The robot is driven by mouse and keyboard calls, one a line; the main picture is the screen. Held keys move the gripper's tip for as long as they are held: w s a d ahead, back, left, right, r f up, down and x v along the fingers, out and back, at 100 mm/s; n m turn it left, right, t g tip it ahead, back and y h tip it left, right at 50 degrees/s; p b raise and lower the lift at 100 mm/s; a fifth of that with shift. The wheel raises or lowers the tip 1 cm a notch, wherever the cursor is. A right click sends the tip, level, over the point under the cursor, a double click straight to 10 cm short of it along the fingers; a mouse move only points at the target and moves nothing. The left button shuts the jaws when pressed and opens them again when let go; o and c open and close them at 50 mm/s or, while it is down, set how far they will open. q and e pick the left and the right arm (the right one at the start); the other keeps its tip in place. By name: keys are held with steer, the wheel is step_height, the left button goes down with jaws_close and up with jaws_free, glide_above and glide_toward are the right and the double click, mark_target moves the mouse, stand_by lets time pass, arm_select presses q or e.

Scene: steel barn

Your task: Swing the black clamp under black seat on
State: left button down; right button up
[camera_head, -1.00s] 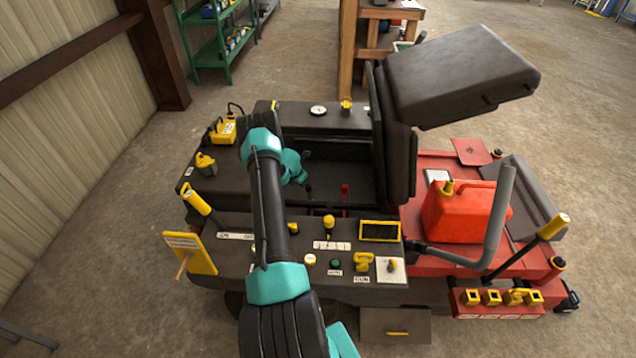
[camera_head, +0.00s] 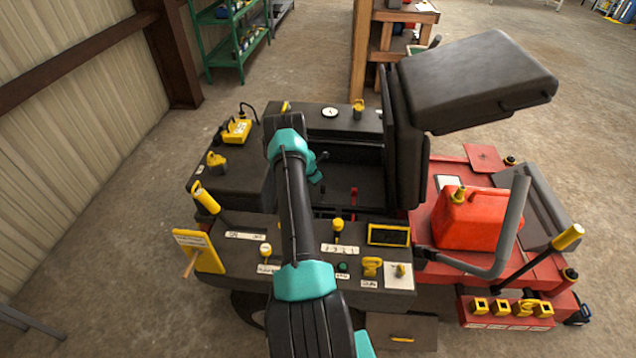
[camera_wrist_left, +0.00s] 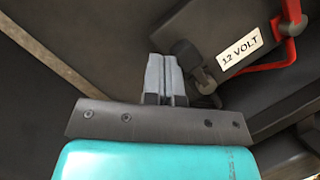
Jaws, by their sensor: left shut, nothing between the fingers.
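The black seat (camera_head: 480,80) is tipped up, with an open dark bay (camera_head: 355,180) beside it. In the left wrist view, a dark clamp-like piece (camera_wrist_left: 187,55) sits beside a black battery (camera_wrist_left: 228,28) with a white "12 VOLT" label (camera_wrist_left: 239,50). My left gripper (camera_wrist_left: 165,62) is shut and empty. Its grey fingertips are just left of the dark piece; I cannot tell whether they touch. In the head view my left arm reaches over the front panel into the bay, and its fingertips are not clear. My right gripper is not in view.
A red cable (camera_wrist_left: 292,22) runs beside the battery. The front panel (camera_head: 240,255) carries yellow knobs and switches. A red fuel can (camera_head: 475,220) and a bent grey bar (camera_head: 515,225) stand to the right of the bay.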

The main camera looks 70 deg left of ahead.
arm_select(q)
steer(key=s+a+r, duration=0.1)
steer(key=s+r, duration=0.2)
steer(key=r, duration=0.6)
steer(key=shift+s+a+r, duration=0.15)
steer(key=shift+s, duration=0.1)
stand_by(0.3)
